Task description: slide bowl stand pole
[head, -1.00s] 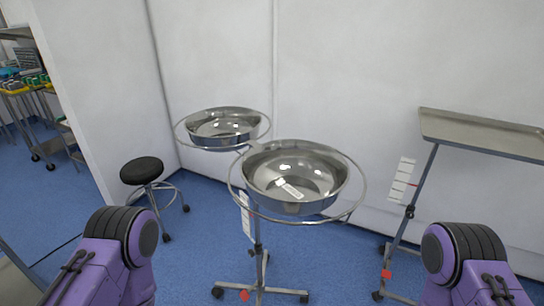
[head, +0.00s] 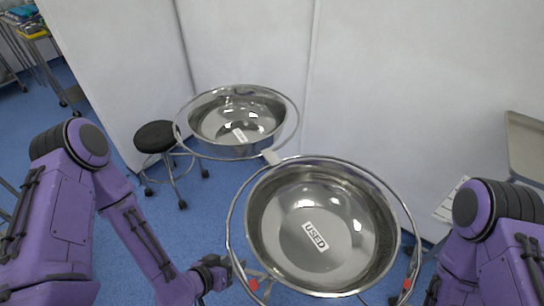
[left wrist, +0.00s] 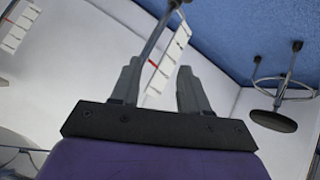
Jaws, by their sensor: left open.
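The bowl stand carries two shiny steel bowls in rings: the near bowl (head: 318,262), labelled USED, and the far bowl (head: 235,125). In the head view the near bowl hides most of the stand's pole. My left gripper (head: 236,270) is low at the left edge of the near ring.
A black round stool (head: 155,136) stands at the left by the white wall, and shows in the left wrist view (left wrist: 273,121). A metal tray stand (head: 525,145) is at the right edge. Open blue floor (head: 110,215) lies on the left.

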